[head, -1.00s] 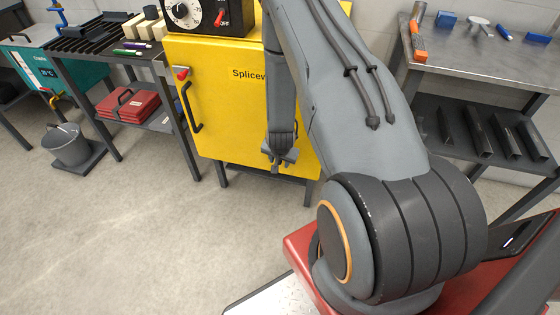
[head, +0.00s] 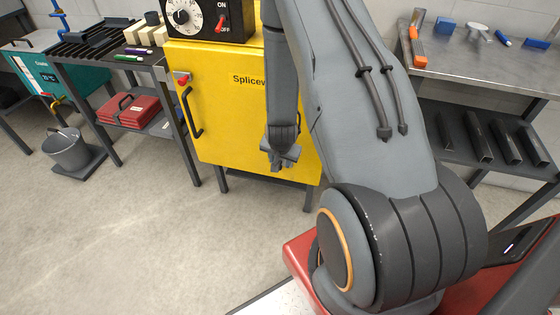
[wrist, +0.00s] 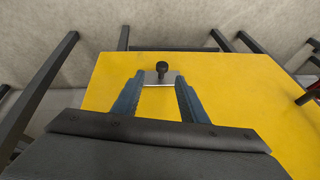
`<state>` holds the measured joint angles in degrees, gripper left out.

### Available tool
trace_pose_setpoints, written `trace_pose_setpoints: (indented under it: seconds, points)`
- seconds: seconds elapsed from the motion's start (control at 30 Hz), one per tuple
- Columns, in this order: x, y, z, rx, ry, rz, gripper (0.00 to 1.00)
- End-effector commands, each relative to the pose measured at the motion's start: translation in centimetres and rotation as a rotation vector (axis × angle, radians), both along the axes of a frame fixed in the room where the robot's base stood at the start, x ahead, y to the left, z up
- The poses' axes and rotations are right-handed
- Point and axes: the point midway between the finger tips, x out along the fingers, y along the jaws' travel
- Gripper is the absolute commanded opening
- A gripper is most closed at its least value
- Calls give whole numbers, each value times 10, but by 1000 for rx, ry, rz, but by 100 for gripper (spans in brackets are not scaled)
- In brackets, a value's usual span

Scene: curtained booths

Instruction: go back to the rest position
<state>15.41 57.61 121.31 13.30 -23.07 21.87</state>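My gripper (head: 284,158) hangs at the end of my arm in front of the yellow cabinet (head: 225,115), low on its right part. In the wrist view my gripper's two blue fingers (wrist: 160,82) stand apart with nothing held between them. A black knob on a small metal plate (wrist: 163,68) shows just past the fingertips, against the yellow face. I cannot tell how far the knob is from the fingers. My arm hides the right part of the cabinet in the head view.
A control box with a dial (head: 209,18) sits on the cabinet. On the left are a dark rack table (head: 130,63), red cases (head: 128,109) and a grey bucket (head: 66,149). A steel bench (head: 480,65) with tools stands right. The floor at left front is clear.

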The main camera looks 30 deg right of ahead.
Motion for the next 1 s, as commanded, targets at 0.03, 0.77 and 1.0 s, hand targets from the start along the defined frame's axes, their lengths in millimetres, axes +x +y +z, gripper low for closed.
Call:
trace_pose_setpoints:
  seconds: [0.03, 0.77, 1.0]
  points:
    - [0, 0, 0, 0, 0, 0, 39]
    - [-18, 71, 127, 39, 122, 285, 39]
    - [-66, 116, 207, 48, 225, 496, 39]
